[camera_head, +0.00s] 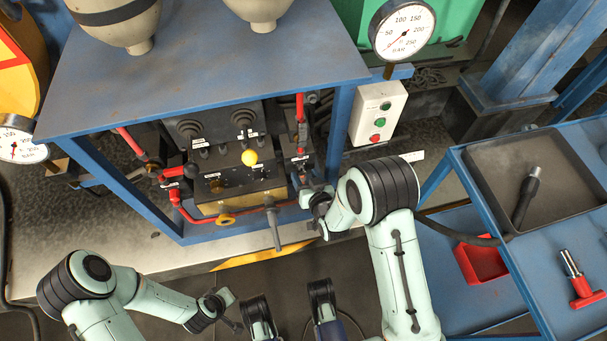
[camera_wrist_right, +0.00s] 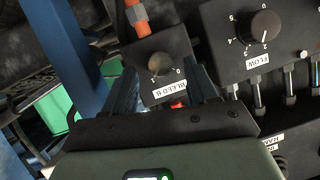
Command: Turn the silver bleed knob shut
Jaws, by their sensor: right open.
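I see no contact with the knob. In the head view my right gripper (camera_head: 306,190) is at the right end of the panel under the blue bench, and the arm partly hides that spot. My left gripper (camera_head: 236,322) is low in the head view, away from the panel.
A larger black "FLOW" knob (camera_wrist_right: 265,25) is on a neighbouring box. A yellow ball knob (camera_head: 249,157) and a grey lever (camera_head: 273,225) are on the panel. The blue bench top (camera_head: 190,75) overhangs it. A blue cart with a tray (camera_head: 500,165) stands at right.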

